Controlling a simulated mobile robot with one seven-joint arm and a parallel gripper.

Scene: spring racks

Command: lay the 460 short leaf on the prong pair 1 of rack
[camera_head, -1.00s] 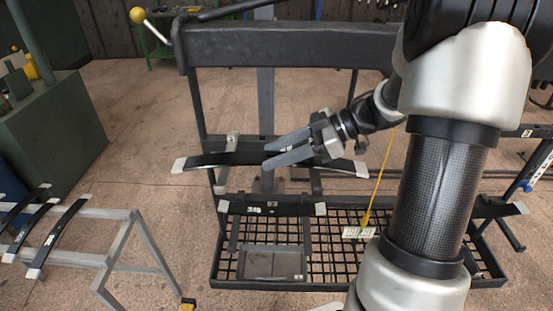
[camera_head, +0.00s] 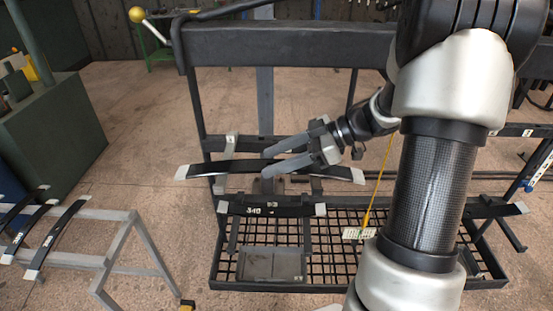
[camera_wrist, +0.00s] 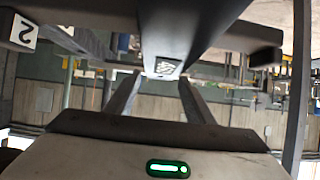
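The short leaf (camera_head: 225,169) is a dark, slightly arched strip with pale ends. My gripper (camera_head: 265,163) has one finger on each side of its middle and is shut on it. In the wrist view the leaf (camera_wrist: 185,25) runs between the fingertips, with a small upside-down label that seems to read 460. The rack (camera_head: 290,45) is a dark frame; its upper crossbar with pale tags (camera_head: 231,142) lies just behind the leaf. I cannot tell whether the leaf touches any prongs, and the prongs behind it are partly hidden.
Another leaf (camera_head: 290,211), marked seemingly 340, lies on the lower bar, above a mesh tray (camera_head: 225,270) with a grey box (camera_head: 272,264). A yellow cord with a tag (camera_head: 358,233) hangs at right. Several leaves lie on a grey stand (camera_head: 110,214) at left.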

